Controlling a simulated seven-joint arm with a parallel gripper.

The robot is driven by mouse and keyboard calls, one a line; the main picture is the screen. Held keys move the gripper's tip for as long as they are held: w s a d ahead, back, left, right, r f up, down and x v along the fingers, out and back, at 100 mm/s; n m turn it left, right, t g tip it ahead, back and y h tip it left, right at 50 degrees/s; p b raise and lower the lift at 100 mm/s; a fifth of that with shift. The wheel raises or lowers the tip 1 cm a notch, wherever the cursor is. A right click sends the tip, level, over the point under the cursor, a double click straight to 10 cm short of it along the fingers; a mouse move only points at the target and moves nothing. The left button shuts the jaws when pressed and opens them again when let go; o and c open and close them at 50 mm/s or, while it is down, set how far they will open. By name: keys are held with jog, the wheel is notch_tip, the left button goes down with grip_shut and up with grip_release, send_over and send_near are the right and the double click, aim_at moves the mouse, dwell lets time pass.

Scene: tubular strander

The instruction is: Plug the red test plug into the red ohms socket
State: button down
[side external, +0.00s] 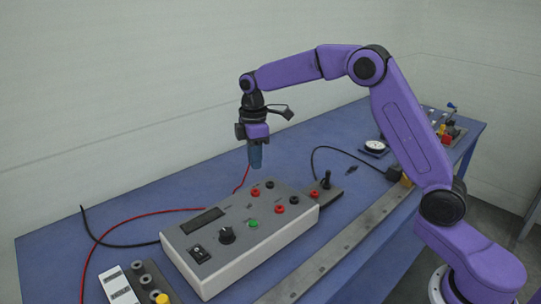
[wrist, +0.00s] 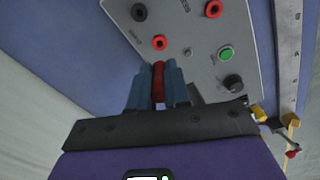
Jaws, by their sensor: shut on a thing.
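My gripper (side external: 255,157) is shut on the red test plug (wrist: 158,79), between blue fingers in the wrist view. In the side view the fingers hide the plug, and a red lead hangs below them. The gripper is above the back edge of the grey meter box (side external: 205,268), apart from it. The nearest red socket (wrist: 159,42) lies just ahead of the plug in the wrist view; it also shows in the side view (side external: 255,192). A second red socket (wrist: 213,9) is farther right, also in the side view (side external: 280,208). I cannot read which is ohms.
Black sockets (side external: 270,184) (side external: 294,200), a green button (side external: 253,223) and a black knob (side external: 227,235) are on the box. A small stand (side external: 330,193) to its right holds a black plug (side external: 326,180). A metal rail (side external: 345,248) runs along the front.

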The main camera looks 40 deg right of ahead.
jog(key=shift+a, duration=0.1)
dwell(0.3)
jog(key=shift+f, duration=3)
jog(key=shift+f, duration=1)
jog(key=c, duration=1)
grip_release()
